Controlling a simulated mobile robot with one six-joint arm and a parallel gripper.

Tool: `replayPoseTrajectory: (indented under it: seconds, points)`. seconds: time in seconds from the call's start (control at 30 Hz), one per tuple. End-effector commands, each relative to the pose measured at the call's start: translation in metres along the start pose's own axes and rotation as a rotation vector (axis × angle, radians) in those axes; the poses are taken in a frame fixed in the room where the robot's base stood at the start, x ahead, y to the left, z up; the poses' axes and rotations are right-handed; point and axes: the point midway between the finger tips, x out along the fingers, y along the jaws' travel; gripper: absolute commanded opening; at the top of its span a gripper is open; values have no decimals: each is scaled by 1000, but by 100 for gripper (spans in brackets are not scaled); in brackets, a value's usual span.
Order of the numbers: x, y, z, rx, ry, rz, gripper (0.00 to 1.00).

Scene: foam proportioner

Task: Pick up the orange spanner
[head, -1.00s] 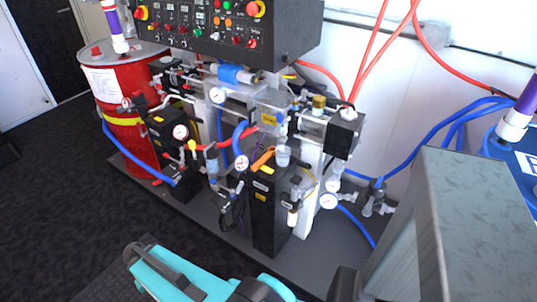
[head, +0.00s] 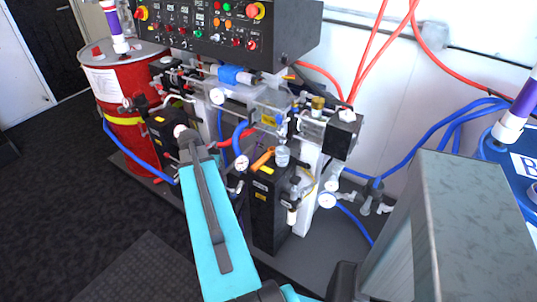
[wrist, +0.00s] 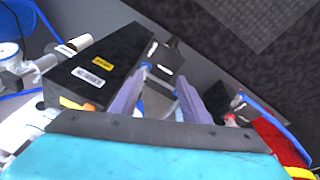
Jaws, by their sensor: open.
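The orange spanner (head: 263,158) lies on top of a black box-shaped unit (head: 268,210) in the middle of the head view, beside a small clear cup. In the wrist view, a small orange-yellow piece (wrist: 70,103) shows at the black unit's edge; I cannot tell if it is the spanner. My gripper (wrist: 163,76) is open, with its two grey-purple fingers apart and nothing seen between them. A black unit with yellow and white labels (wrist: 95,70) is left of the fingers.
A red drum (head: 125,110) stands at the left and a black control panel (head: 240,30) overhangs the rig. Blue hoses (head: 430,145), gauges and pipes crowd around. A grey metal cabinet (head: 470,215) stands at the right. Dark floor (head: 60,210) is clear at the left.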

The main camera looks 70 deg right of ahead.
Motion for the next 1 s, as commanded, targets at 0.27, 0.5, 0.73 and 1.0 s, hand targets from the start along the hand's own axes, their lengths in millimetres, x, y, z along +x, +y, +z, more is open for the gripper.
replayPoseTrajectory:
  seconds: [0.27,0.5,0.73,1.0]
  points:
    - [-61,90,-90,272,96,13,42]
    - [-95,146,-128,418,149,25,42]
    - [-102,158,-134,447,159,28,42]
    - [-101,157,-134,445,159,28,42]
